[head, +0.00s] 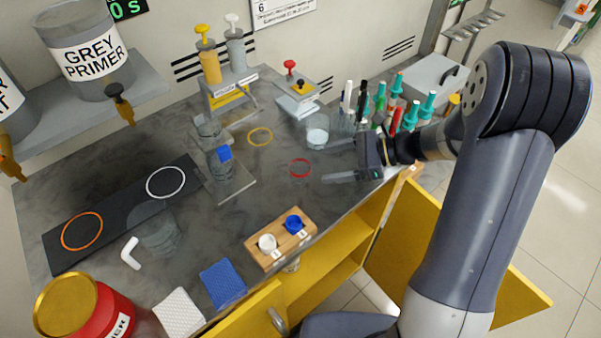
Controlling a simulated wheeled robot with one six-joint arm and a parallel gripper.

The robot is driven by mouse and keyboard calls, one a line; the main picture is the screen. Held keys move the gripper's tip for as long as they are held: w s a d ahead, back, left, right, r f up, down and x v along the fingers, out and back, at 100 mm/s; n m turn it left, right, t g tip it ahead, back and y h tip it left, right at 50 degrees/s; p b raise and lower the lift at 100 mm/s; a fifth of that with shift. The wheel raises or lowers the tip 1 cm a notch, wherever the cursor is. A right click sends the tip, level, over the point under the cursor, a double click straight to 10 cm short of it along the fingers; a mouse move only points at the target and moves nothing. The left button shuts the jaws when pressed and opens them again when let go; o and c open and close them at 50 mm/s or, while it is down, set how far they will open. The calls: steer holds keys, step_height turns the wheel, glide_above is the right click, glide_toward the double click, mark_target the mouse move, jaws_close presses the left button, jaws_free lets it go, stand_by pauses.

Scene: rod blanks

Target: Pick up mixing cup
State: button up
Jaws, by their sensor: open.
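My gripper (327,161) is open at the right of the grey worktop, its two fingers pointing left with nothing seen between them. A clear cup with a pale content (318,138) stands by the tip of the upper finger; whether they touch is unclear. Another clear, empty-looking cup (160,234) stands at the left front, beside the black mat, far from my gripper. A clear vessel (222,170) with a blue part stands on a plate at the middle. I cannot tell for certain which of these is the mixing cup.
A red ring (300,168) lies left of my gripper. Pens and teal-capped bottles (397,88) crowd the back right. The black mat (120,217) bears orange and white rings. Yellow cabinet doors stand open below.

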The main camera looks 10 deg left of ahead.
mark_target(294, 169)
steer(key=x, duration=1)
steer(key=shift+w+a, duration=0.1)
steer(key=shift+a, duration=0.2)
steer(key=c, duration=1)
